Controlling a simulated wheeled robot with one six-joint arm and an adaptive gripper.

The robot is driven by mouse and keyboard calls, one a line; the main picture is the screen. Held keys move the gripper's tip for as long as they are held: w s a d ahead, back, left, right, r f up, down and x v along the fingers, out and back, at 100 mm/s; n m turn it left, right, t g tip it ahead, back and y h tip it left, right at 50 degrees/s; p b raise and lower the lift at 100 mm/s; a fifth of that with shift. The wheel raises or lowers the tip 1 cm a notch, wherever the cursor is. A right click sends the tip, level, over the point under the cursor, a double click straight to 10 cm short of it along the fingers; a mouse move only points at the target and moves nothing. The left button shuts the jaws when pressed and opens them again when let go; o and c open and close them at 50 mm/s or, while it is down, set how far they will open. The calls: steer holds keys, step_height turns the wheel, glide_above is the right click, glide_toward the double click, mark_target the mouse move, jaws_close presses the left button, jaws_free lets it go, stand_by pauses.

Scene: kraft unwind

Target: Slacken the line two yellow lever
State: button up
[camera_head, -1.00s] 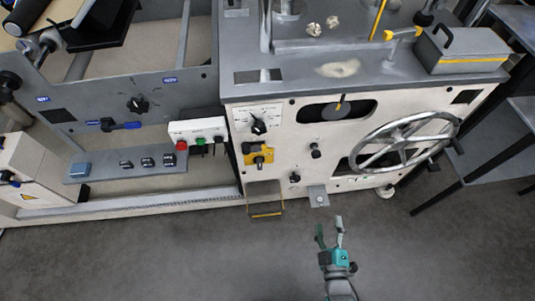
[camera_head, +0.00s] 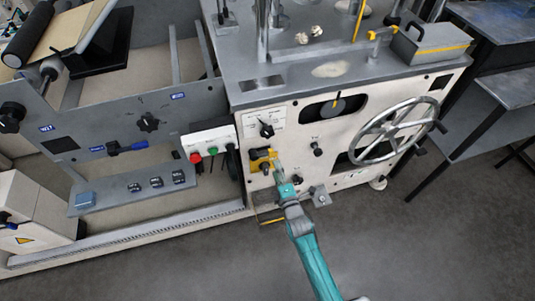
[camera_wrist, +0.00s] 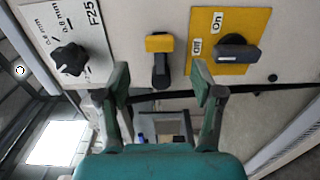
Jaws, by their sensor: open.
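A small lever with a yellow head and a black stem (camera_wrist: 160,62) sits on the pale machine panel in the wrist view, between a black dial and a yellow On/Off plate. No line number is readable on it. My gripper (camera_wrist: 158,88) is open; its two fingertips stand left and right of the lever, apart from it, with nothing between them. In the head view, my gripper (camera_head: 276,166) reaches the panel beside the yellow plate (camera_head: 258,156) and hides part of that area. A separate yellow lever (camera_head: 381,33) stands on the machine's top.
The yellow plate carries a black switch knob (camera_wrist: 237,53), close to my right finger. The black dial (camera_wrist: 68,59) is at the left. A large handwheel (camera_head: 391,130) projects at the right of the panel. A red and green button box (camera_head: 208,146) is at the left. The floor in front is clear.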

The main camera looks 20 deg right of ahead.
mark_target(272, 155)
steer(key=w, duration=0.8)
steer(key=shift+w, duration=0.25)
jaws_close()
